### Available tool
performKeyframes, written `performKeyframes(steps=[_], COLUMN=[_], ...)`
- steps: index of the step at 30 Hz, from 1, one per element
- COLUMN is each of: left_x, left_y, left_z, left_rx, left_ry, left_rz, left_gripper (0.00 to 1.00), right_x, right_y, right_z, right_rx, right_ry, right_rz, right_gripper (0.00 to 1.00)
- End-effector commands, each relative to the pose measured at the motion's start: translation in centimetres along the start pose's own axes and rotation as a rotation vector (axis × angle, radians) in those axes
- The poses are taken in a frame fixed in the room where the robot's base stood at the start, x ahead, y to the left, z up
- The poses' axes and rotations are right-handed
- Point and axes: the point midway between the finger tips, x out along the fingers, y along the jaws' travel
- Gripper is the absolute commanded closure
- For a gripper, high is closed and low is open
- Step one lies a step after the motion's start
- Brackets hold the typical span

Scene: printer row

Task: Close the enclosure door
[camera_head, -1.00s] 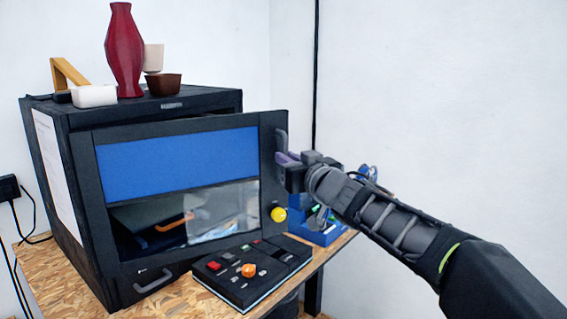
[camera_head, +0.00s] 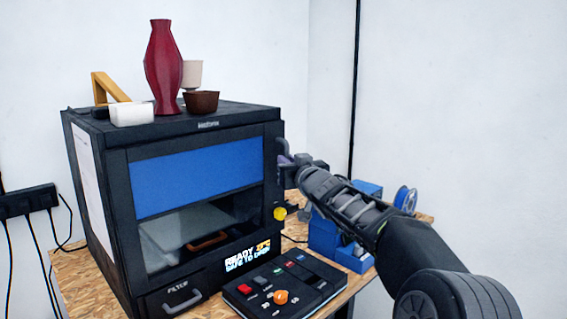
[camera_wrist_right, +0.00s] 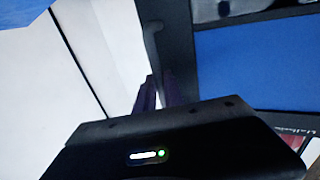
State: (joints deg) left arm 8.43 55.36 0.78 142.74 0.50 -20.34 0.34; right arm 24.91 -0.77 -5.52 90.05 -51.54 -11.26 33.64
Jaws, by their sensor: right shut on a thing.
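The enclosure (camera_head: 95,135) is a black box on the bench. The door lies flush or nearly flush with the front; I cannot tell if a small gap remains. My right gripper (camera_head: 284,160) is shut on the grey door handle (camera_head: 282,146) at the door's right edge. In the wrist view the purple fingertips (camera_wrist_right: 155,92) are at the lower part of the handle (camera_wrist_right: 151,45). The fingers partly hide the handle. My left gripper is out of view.
A red vase (camera_head: 163,70), a brown bowl (camera_head: 201,102) and a white block (camera_head: 131,114) stand on top. A control box (camera_head: 285,288) with an orange knob sits in front. A blue bin (camera_head: 325,236) and a blue spool (camera_head: 405,199) are behind my right arm.

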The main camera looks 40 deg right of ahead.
Motion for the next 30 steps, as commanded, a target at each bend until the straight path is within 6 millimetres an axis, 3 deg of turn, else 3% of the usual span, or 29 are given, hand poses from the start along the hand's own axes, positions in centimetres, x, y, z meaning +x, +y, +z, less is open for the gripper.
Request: performKeyframes(steps=[1, 3, 4, 12, 25, 30], left_x=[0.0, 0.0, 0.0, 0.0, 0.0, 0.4], left_y=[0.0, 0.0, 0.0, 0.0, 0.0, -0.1], left_z=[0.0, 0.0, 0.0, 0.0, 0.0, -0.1], left_rx=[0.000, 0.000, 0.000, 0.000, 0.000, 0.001], left_ry=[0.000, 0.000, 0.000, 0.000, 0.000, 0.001], left_rz=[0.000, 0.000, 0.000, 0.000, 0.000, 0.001], left_gripper=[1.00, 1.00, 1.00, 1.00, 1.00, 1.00], right_x=[-0.1, -0.1, -0.1, -0.1, -0.2, -1.5], right_y=[1.1, 1.1, 1.1, 0.8, 0.4, 0.4], right_z=[-0.1, -0.1, -0.1, 0.0, 0.1, 0.1], right_rx=[0.001, 0.001, 0.001, 0.001, 0.000, 0.000], right_ry=[0.001, 0.000, 0.000, -0.002, -0.001, 0.000], right_rz=[0.019, 0.019, 0.019, 0.015, 0.007, 0.007], right_gripper=[1.00, 1.00, 0.87, 0.66, 0.66, 0.66])
